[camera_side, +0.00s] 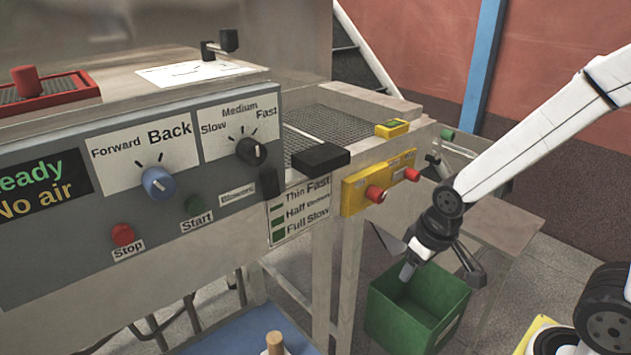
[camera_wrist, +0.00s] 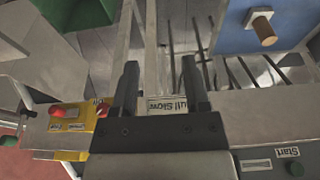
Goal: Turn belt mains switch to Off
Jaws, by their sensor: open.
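A yellow panel (camera_side: 352,197) with two red knobs is on the front of the machine frame, right of the grey control panel. Its left knob (camera_side: 375,194) and right knob (camera_side: 411,175) stick out; the small labels are too blurred to read, so I cannot tell which is the belt mains switch. My gripper (camera_side: 438,266) is open and empty, right of and below the panel, in front of the green crate in the picture. Both fingers show in the wrist view (camera_wrist: 161,82).
A green crate (camera_side: 403,320) stands below my gripper. The grey panel (camera_side: 60,240) holds a blue knob (camera_side: 158,183), a black knob (camera_side: 251,151), and Stop (camera_side: 122,235) and Start (camera_side: 195,206) buttons. A yellow box (camera_side: 392,128) sits on the frame above the yellow panel.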

